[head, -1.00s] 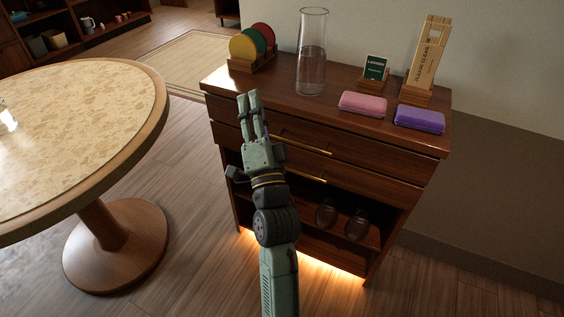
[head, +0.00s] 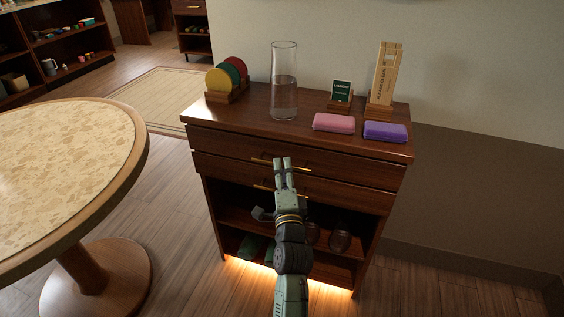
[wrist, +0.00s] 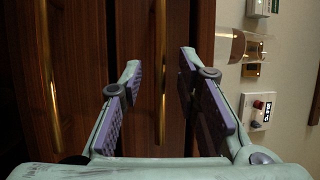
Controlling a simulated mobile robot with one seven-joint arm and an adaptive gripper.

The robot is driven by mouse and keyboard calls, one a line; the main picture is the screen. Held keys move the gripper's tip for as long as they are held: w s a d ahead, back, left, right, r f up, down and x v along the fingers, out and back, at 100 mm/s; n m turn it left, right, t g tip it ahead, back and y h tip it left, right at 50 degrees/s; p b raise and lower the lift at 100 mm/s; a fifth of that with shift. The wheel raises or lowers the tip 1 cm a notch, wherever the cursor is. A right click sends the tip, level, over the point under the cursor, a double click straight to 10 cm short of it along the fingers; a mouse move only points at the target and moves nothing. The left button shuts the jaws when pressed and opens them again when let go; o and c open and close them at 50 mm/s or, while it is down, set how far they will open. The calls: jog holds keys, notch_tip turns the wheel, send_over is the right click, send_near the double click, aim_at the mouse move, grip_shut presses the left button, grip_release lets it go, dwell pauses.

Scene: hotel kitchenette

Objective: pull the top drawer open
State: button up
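The cabinet's top drawer (head: 225,147) has a dark wood front that sits flush with the cabinet. Its brass bar handle (head: 300,170) is partly hidden behind my gripper (head: 283,161) in the head view. In the wrist view the picture is turned sideways, and the top drawer's handle (wrist: 160,90) runs between the fingers of my open gripper (wrist: 161,65). The fingers are apart on either side of the bar, with visible gaps. I cannot tell whether the fingertips reach past the bar in depth.
A second brass handle (head: 262,187) sits on the lower drawer; it also shows in the wrist view (wrist: 50,90). A round table (head: 135,170) stands at left.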

jog(key=shift+x, duration=1.3)
jog(key=shift+c, duration=0.5)
grip_shut()
